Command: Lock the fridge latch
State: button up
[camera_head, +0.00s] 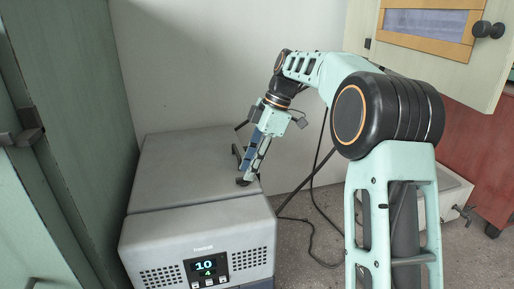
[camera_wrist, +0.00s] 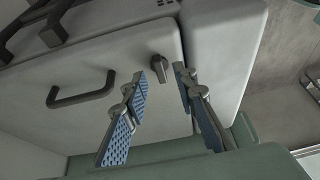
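The fridge is a grey box with a lid (camera_head: 170,165) and a front panel, low at the left in the head view; its lid also shows in the wrist view (camera_wrist: 110,65). The latch is a small dark knob (camera_wrist: 160,68) on the fridge surface by the seam. My gripper (camera_head: 247,178) reaches down at the fridge's right side. In the wrist view my gripper (camera_wrist: 161,76) is open, with a gap between its blue-padded fingers. The latch shows in line with this gap, near the fingertips. I cannot tell whether they touch it. In the head view the fingers largely obscure the latch area.
A dark curved handle (camera_wrist: 82,92) sits beside the latch. A lit display (camera_head: 206,266) is on the fridge front. Green panels (camera_head: 60,130) stand close at the left. Black cables (camera_head: 312,205) hang behind my arm. A pale cabinet door (camera_head: 430,50) is at upper right.

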jog(key=s+v, duration=0.1)
jog(key=v, duration=0.9)
jog(key=shift+w, duration=0.45)
jog(key=shift+r, duration=0.1)
